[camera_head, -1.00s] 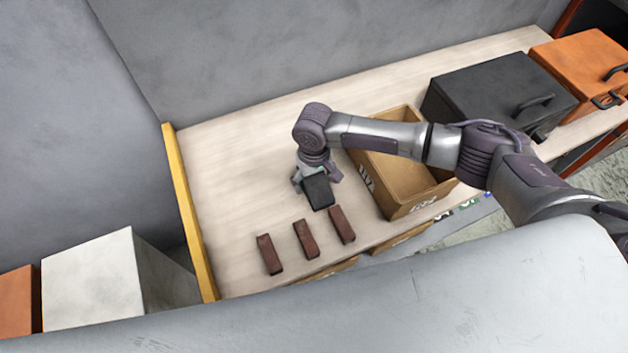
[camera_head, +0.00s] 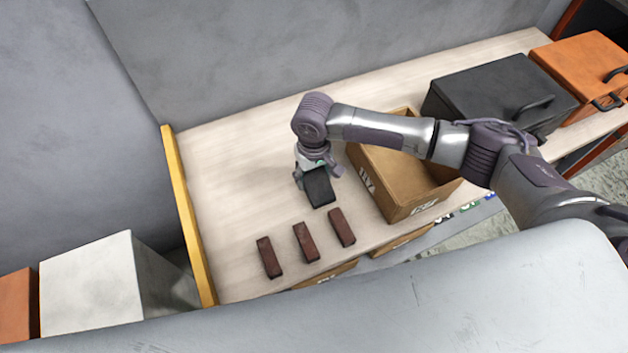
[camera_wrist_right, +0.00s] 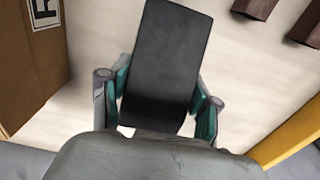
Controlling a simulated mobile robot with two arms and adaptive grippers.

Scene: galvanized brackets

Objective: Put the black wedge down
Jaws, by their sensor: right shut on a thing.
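The black wedge (camera_head: 319,187) is a dark block held between the fingers of my right gripper (camera_head: 318,176). In the right wrist view the wedge (camera_wrist_right: 166,58) fills the middle, with a finger of the gripper (camera_wrist_right: 160,100) on each side of it. The wedge is over the pale tabletop, behind the row of brown blocks and left of the cardboard box; I cannot tell whether it touches the table. My left gripper is not in view.
Three brown blocks (camera_head: 305,242) lie in a row on the table (camera_head: 230,190). An open cardboard box (camera_head: 398,208) stands right of my gripper. A black case (camera_head: 490,95) and an orange case (camera_head: 582,70) are farther right. A yellow edge strip (camera_head: 188,215) bounds the left. Tabletop left of the gripper is clear.

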